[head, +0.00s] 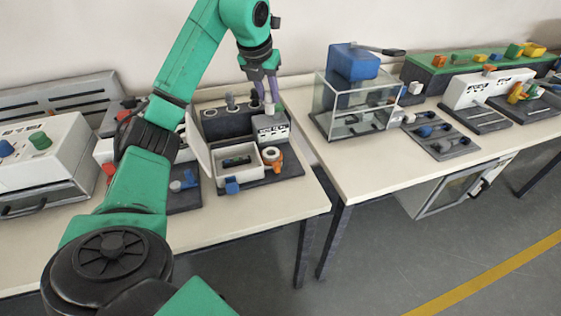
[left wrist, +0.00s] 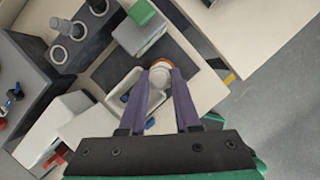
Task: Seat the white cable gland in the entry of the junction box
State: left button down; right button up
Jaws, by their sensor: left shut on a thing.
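My left gripper (head: 269,95) has purple fingers and points down above the back of the left table's work station. It is shut on a small white piece, the cable gland (head: 269,108), at its fingertips. In the left wrist view the white gland (left wrist: 161,74) sits between the fingertips of the left gripper (left wrist: 160,82). The white junction box (head: 222,172) stands open on a dark mat, in front of and below the gripper, apart from the gland. Its entry cannot be made out clearly. My right gripper is not in view.
An orange ring-shaped part (head: 276,166) stands beside the box. A dark block with round sockets (head: 225,124) and a grey labelled unit (head: 271,136) are behind. A glass case (head: 345,126) stands on the right table. A gap separates the tables.

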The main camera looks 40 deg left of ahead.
aim_at(266, 108)
pick_arm(q)
jog(key=f, duration=0.7)
jog(key=shift+w+a+b, duration=0.15)
jog(key=shift+a+b, duration=0.1)
jog(key=shift+b, duration=0.15)
jog(key=f, duration=0.9)
jog(key=shift+d+f, duration=0.2)
jog(key=shift+f, duration=0.15)
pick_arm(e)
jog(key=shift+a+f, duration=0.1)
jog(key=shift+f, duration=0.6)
pick_arm(q)
jog(key=shift+f, duration=0.15)
jog(key=c, duration=0.6)
grip_release()
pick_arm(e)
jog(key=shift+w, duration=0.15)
